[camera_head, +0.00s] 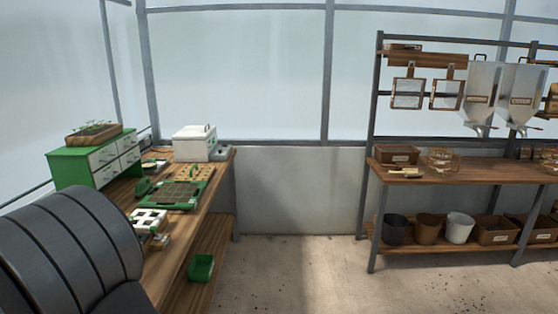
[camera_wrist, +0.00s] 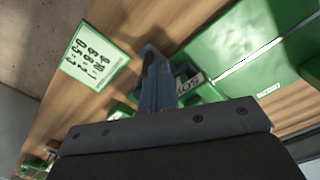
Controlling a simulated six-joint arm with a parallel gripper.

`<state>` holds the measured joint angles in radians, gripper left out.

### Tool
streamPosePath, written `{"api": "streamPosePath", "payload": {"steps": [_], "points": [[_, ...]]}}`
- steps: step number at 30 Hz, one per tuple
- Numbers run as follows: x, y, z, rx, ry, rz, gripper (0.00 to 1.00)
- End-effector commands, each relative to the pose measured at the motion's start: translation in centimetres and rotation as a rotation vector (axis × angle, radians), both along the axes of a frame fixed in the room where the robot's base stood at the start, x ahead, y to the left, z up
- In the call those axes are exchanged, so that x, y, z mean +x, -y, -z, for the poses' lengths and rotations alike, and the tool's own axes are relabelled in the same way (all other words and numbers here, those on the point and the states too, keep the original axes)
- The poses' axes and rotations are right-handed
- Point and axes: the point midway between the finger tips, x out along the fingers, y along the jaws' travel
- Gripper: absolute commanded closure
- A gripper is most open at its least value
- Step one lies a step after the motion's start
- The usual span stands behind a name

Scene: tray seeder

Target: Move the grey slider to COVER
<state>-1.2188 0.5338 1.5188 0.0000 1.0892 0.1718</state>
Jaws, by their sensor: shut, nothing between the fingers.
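My gripper (camera_wrist: 152,78) shows in the wrist view, its dark fingers together and empty. It is close to a green device on the wooden bench. A small pale label (camera_wrist: 188,86), which seems to read SOW, is just right of the fingers, partly hidden by them. I cannot pick out the grey slider for certain; the fingers and gripper body cover much of the spot. I cannot read the word COVER anywhere. In the head view a green tray device (camera_head: 183,190) lies on the left bench; my gripper does not show clearly there.
In the wrist view, a green-edged white card (camera_wrist: 90,56) with dark characters lies left of my fingers, and a large green surface (camera_wrist: 240,45) is to the right. The head view shows a green drawer cabinet (camera_head: 85,160), a white box (camera_head: 195,143) and a white tray (camera_head: 150,221) on the bench.

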Motion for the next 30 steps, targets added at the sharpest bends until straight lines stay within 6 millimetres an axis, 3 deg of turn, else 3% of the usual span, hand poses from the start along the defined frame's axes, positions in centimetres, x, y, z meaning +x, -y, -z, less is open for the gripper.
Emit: {"api": "streamPosePath", "payload": {"steps": [18,30], "points": [[2.5,0.0,0.0,0.0,0.0,0.001,1.0],[2.6,0.0,0.0,0.0,0.0,0.0,1.0]]}}
